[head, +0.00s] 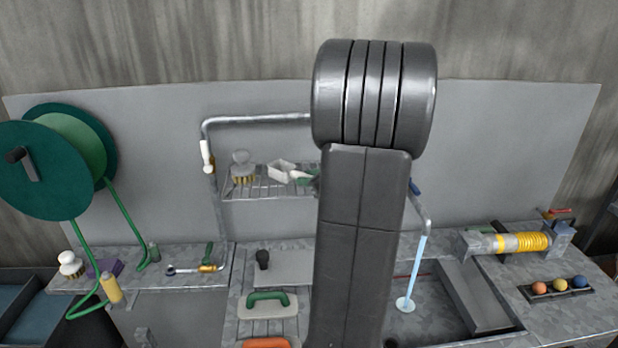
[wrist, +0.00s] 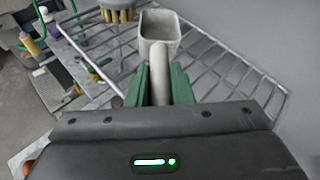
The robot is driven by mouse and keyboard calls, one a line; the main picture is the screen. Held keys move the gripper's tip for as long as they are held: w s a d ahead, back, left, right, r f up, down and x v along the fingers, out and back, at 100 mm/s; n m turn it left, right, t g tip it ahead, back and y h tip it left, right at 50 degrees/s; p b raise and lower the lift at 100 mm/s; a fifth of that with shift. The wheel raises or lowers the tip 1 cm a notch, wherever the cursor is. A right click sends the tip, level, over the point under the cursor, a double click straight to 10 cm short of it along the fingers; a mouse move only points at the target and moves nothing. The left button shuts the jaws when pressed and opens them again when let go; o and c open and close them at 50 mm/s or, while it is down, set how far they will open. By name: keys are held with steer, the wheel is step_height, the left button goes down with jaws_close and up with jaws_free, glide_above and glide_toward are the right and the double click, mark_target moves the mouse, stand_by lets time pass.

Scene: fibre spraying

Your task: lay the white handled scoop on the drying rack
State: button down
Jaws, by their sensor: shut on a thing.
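The white scoop (wrist: 160,28) has a square open bowl and a pale handle. In the wrist view my gripper (wrist: 160,84) has green fingers shut on the scoop's handle, with the bowl pointing away from me. The drying rack (wrist: 213,62) is a wire shelf below and around the scoop; I cannot tell whether the scoop touches the wires. In the head view the scoop (head: 282,170) shows at the rack (head: 262,192), left of my arm. My gripper (head: 304,176) is mostly hidden behind my arm there.
A brush (head: 243,168) stands on the rack's left part, close to the scoop. The right part of the rack is hidden by my arm in the head view. A pipe (head: 250,121) arches above. A sink with running water (head: 414,270) lies below right, and a green hose reel (head: 60,160) at left.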

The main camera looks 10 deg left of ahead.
steer(key=shift+f, duration=0.2)
steer(key=c, duration=1.3)
jaws_free()
steer(key=shift+r, duration=0.25)
steer(key=b+v, duration=0.2)
steer(key=v, duration=1)
